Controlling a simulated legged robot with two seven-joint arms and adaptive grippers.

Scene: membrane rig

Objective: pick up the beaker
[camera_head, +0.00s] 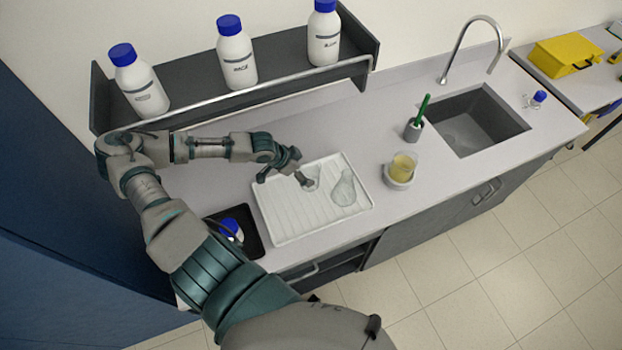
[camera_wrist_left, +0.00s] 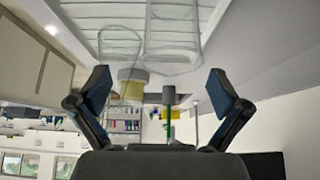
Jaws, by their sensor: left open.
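A clear, empty glass beaker (camera_head: 312,174) stands on the white ridged tray (camera_head: 285,232), beside a clear flask (camera_head: 345,188). My left gripper (camera_head: 285,180) is open at the beaker's left side, and one finger overlaps part of the beaker in the head view. In the left wrist view, which is upside down, the beaker (camera_wrist_left: 172,30) shows ahead of the open left gripper (camera_wrist_left: 163,90), roughly between the fingers' directions. The flask (camera_wrist_left: 120,45) is to its left there. Contact with the beaker cannot be made out. My right gripper is not in view.
A beaker of yellow liquid (camera_head: 403,166) stands on a round white base right of the tray. A green-handled brush (camera_head: 419,112) stands in a holder by the sink (camera_head: 470,122). A blue-capped bottle (camera_head: 230,228) sits in a black tray. Several bottles line the shelf (camera_head: 275,62) behind.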

